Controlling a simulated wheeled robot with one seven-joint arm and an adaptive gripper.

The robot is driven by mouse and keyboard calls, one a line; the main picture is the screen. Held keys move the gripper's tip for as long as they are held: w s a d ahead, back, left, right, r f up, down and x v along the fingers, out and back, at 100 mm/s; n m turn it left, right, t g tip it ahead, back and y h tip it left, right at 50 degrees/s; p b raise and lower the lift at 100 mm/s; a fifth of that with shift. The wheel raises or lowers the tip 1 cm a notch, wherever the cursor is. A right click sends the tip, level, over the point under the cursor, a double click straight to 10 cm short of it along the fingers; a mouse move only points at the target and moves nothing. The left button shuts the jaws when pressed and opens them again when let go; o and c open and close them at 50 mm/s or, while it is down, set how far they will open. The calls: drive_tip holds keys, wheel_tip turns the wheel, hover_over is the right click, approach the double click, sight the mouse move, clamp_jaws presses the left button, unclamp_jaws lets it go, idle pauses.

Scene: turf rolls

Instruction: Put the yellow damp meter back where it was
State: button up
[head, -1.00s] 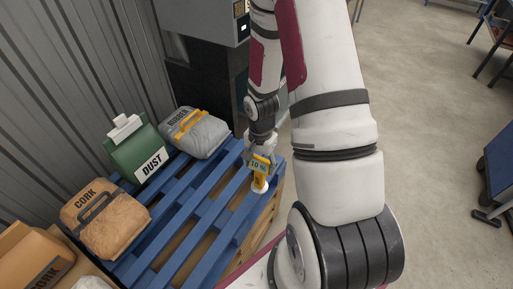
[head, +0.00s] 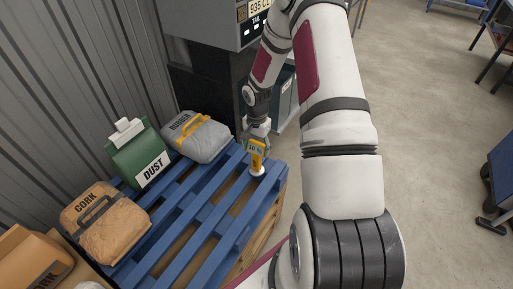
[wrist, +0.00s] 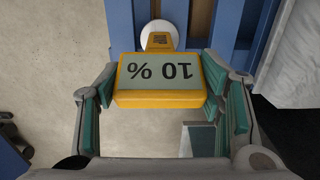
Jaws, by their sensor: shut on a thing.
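The yellow damp meter (head: 256,155) is held by my gripper (head: 256,139) at the far right corner of the blue pallet (head: 206,211). In the wrist view the meter (wrist: 160,99) sits between the two teal-padded fingers (wrist: 160,92), with its grey display reading 10 %, upside down. A narrower yellow stem runs from it to a round white end (wrist: 158,34), which also shows below the meter in the head view (head: 257,171). The white end is over the slats; I cannot tell whether it touches them.
On the pallet stand a grey RUBBER bag (head: 199,142), a green DUST container (head: 136,150) and a brown CORK bag (head: 112,228). A dark cabinet (head: 201,95) stands behind. The pallet's middle slats are clear.

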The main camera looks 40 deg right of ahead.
drive_tip(key=shift+f, duration=0.2)
drive_tip(key=o, duration=1.9)
drive_tip(key=shift+f, duration=0.1)
